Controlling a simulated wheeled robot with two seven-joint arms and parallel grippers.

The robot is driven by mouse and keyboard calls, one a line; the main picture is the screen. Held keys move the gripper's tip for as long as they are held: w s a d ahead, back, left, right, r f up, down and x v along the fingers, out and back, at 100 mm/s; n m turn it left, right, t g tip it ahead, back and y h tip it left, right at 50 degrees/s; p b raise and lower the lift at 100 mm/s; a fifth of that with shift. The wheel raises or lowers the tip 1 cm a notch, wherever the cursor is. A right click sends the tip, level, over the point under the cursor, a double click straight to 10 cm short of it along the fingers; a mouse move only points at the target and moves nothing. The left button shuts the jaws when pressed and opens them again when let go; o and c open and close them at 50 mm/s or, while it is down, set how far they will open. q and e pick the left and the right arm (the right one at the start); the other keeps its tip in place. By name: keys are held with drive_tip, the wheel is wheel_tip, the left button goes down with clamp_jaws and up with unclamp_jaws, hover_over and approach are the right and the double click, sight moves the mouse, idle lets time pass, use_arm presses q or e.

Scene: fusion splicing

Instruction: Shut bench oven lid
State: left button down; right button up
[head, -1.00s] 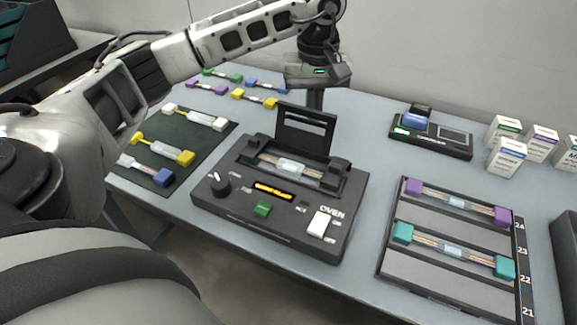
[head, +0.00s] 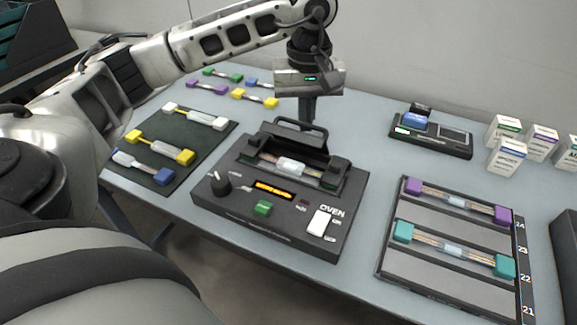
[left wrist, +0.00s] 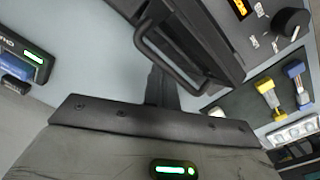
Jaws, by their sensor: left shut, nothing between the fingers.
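The bench oven (head: 278,205) is a dark box on the table with a knob, a green button, a white switch and a lit orange display. Its lid (head: 292,139) is hinged at the back and tilted partway, with a loop handle (head: 302,127) along its upper edge. A splice with a clear sleeve (head: 291,166) lies in the oven's open channel. My left gripper (head: 307,112) is shut and empty, pointing down just behind the lid. In the left wrist view the lid's handle (left wrist: 172,62) is close to the fingers (left wrist: 160,88); contact is unclear. My right gripper is not seen.
A dark mat (head: 190,130) with several connector pieces lies left of the oven. A tray (head: 440,288) with purple-ended and teal-ended pieces lies right. A small device (head: 431,140) and white boxes (head: 506,155) stand at the back right.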

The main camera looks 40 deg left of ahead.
use_arm(q)
drive_tip(key=shift+s+d+f, duration=0.1)
drive_tip(key=shift+s+f, duration=0.1)
drive_tip(key=shift+s, duration=0.5)
drive_tip(key=shift+s+d+f, duration=0.1)
drive_tip(key=shift+s+f, duration=0.1)
drive_tip(key=shift+s, duration=0.45)
drive_tip(key=shift+s+d+r, duration=0.15)
drive_tip(key=shift+s, duration=0.25)
wheel_tip(320, 180, up, 7)
drive_tip(key=w+p, duration=0.1)
drive_tip(key=p, duration=0.3)
drive_tip(key=shift+w, duration=0.1)
